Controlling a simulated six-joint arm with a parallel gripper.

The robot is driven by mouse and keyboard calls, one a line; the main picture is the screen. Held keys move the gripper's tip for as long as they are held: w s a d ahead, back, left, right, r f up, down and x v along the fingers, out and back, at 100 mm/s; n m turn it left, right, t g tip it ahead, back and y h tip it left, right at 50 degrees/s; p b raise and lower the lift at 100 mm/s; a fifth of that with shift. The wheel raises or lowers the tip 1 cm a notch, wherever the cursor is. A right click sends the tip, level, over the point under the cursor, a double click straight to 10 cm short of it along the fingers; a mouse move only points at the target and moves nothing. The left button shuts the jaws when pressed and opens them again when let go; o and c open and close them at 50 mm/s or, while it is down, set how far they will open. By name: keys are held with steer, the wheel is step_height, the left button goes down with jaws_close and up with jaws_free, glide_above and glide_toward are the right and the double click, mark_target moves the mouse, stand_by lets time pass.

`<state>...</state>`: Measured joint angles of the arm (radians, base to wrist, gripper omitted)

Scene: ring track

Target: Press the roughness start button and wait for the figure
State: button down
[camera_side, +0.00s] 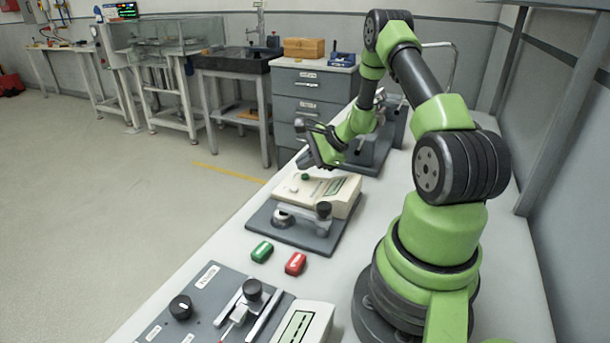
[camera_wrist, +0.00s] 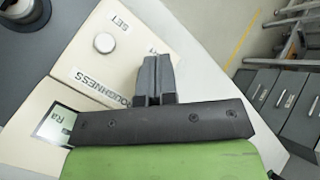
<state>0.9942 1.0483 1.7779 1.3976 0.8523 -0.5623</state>
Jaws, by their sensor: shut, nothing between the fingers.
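In the wrist view the unit (camera_wrist: 82,70) carries the word ROUGHNESS, a pale button (camera_wrist: 104,43) beside a SET label, and a display (camera_wrist: 52,124) reading Ra; no figure is legible there. My gripper (camera_side: 306,164) is over the unit, close above the green button; I cannot tell whether it touches. In the wrist view its fingers (camera_wrist: 155,62) are together and empty, and the green button is hidden.
A measuring fixture (camera_side: 302,218) is on the grey base in front of the unit. A green block (camera_side: 262,251) and a red block (camera_side: 295,263) lie nearer on the bench. A grey panel with a knob (camera_side: 181,307) is in the foreground. Drawers (camera_side: 312,95) stand behind.

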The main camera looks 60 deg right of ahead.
mark_target(306, 176)
steer(key=shift+f, duration=0.3)
steer(key=shift+f, duration=0.5)
stand_by(0.6)
steer(key=shift+r, duration=0.95)
steer(key=shift+r, duration=2.5)
